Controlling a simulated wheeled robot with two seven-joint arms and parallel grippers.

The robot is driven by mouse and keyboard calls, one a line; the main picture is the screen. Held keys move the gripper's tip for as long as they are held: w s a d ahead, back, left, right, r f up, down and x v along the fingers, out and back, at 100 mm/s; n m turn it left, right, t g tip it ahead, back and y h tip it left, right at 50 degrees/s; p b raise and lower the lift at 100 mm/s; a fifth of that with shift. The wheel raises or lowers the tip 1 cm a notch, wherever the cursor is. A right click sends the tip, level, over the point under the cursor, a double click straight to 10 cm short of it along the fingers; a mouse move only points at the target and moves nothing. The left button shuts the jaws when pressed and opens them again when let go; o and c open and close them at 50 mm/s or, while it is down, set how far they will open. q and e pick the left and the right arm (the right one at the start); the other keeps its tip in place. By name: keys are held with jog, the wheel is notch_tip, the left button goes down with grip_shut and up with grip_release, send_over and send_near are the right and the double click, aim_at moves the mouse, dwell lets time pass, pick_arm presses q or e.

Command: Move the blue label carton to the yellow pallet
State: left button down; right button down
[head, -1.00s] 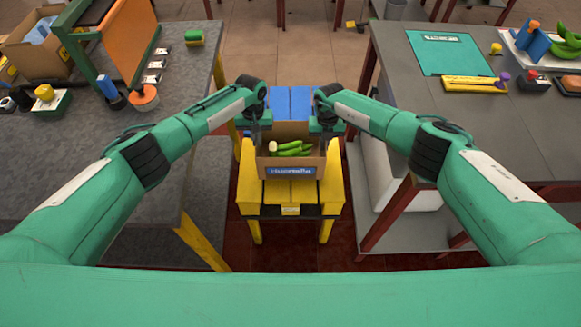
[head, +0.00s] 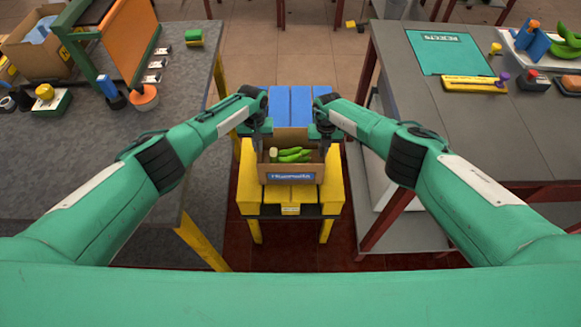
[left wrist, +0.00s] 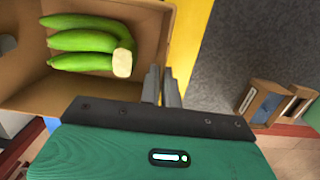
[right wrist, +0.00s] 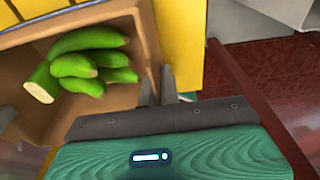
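The blue label carton (head: 291,165) is an open brown box with a blue label on its front and green bananas (head: 292,155) inside. It is upright over the yellow pallet (head: 248,185); I cannot tell whether its base touches the slats. My left gripper (head: 262,142) is at its left wall, and in the left wrist view the fingers (left wrist: 161,87) are closed on that carton wall (left wrist: 152,30). My right gripper (head: 322,143) is at its right wall, and in the right wrist view the fingers (right wrist: 157,88) close on that wall (right wrist: 148,45).
A blue pallet (head: 291,100) lies just behind the yellow one. A grey table (head: 90,165) with a carton and tools stands to the left. Another grey table (head: 480,125) with a green mat (head: 447,52) stands to the right. Reddish floor shows in front.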

jog(key=shift+f, duration=0.15)
pick_arm(q)
jog(key=c, duration=2)
grip_release()
jog(key=shift+f, duration=0.15)
pick_arm(e)
jog(key=c, duration=2)
grip_release()
pick_arm(q)
jog(key=o, duration=0.4)
jog(key=shift+c, duration=0.2)
pick_arm(e)
jog(key=o, duration=0.4)
jog(key=shift+c, duration=0.2)
pick_arm(q)
notch_tip(320, 180, up, 12)
jog(key=w, duration=0.1)
jog(key=shift+w, duration=0.2)
pick_arm(e)
jog(key=r, duration=0.4)
jog(key=w+r, duration=0.1)
jog(key=r, duration=0.7)
jog(key=shift+w, duration=0.2)
pick_arm(q)
jog(key=shift+f, duration=0.1)
pick_arm(e)
jog(key=shift+f, duration=0.1)
